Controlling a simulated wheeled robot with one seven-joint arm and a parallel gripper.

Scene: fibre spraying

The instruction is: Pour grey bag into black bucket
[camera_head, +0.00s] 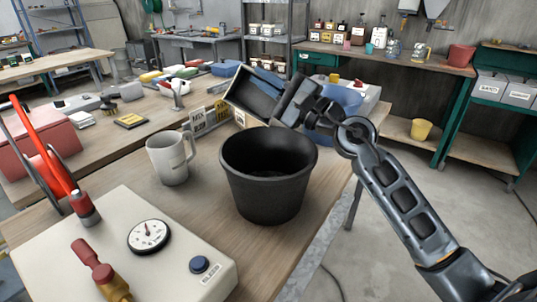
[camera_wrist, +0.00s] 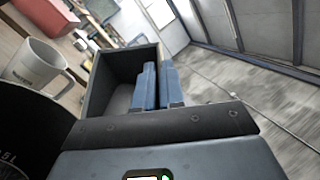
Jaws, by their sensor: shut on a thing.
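The black bucket (camera_head: 265,190) stands upright on the wooden table. Part of it shows at the lower left of the wrist view (camera_wrist: 30,130). Its inside is dark, and I cannot tell what is in it. The grey bag (camera_head: 246,101) looks like a rigid, open dark box. It is tilted above and behind the bucket's far rim, with its open side facing the head camera. It also shows in the wrist view (camera_wrist: 98,100), where no contents are visible. My gripper (camera_head: 268,80) is shut on the box, its blue fingers (camera_wrist: 158,85) at the wall.
A pale mug (camera_head: 171,158) stands just left of the bucket. A cream box with a gauge (camera_head: 149,235) fills the near left. A blue bowl (camera_head: 340,97) is behind my gripper. Floor is open to the right.

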